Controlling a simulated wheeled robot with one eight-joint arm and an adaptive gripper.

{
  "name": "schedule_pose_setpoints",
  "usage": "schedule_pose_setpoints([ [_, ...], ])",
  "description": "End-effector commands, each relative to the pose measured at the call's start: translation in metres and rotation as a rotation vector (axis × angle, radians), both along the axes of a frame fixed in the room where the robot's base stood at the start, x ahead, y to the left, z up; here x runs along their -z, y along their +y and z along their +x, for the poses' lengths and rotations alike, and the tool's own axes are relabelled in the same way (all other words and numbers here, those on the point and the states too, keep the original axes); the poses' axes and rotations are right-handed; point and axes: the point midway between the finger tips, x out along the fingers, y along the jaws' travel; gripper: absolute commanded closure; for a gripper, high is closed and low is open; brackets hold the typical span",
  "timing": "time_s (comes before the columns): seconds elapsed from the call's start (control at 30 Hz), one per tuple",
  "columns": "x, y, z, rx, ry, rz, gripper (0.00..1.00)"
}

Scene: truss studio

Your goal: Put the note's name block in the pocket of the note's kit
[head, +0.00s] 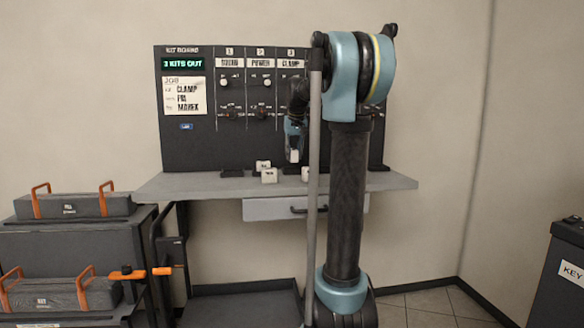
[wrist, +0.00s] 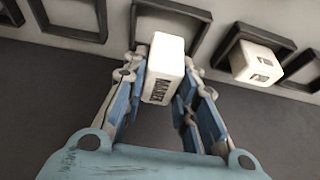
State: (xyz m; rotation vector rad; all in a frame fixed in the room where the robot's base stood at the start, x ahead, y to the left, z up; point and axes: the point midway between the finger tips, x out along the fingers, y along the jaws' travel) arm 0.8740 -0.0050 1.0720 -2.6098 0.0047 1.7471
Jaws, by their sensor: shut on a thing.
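My gripper (wrist: 160,92) is shut on a white block (wrist: 162,68) whose printed face appears to read MAREK. In the head view my gripper (head: 293,146) hangs in front of the board below the CLAMP column, with the held white block (head: 293,156) above the bench. The note (head: 185,95) on the board's left reads CLAMP, a short blurred word, and what looks like MAREK. The CLAMP label (head: 291,63) heads column 3. In the wrist view an empty dark square frame (wrist: 168,12) lies just beyond the block; I cannot tell which kit it belongs to.
Another white block (wrist: 257,62) sits in a dark frame (wrist: 222,58) to the right; a further empty frame (wrist: 72,36) is at left. White blocks (head: 269,176) stand on the grey bench (head: 205,187). Cases with orange handles (head: 72,206) stand at left.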

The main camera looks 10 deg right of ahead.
Motion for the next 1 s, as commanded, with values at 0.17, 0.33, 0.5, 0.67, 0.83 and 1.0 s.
schedule_pose_setpoints([
  [0.17,0.010,0.000,0.000,0.000,0.000,0.000,1.00],
  [0.33,0.031,0.000,0.000,0.000,0.000,0.000,1.00],
  [0.5,0.046,0.000,0.000,0.000,0.000,0.000,1.00],
  [0.67,0.046,0.001,0.000,-0.001,0.000,0.000,1.00],
  [0.83,0.048,0.001,0.000,-0.001,0.000,0.000,0.72],
  [1.0,0.048,0.001,0.000,-0.001,0.000,0.001,0.66],
])
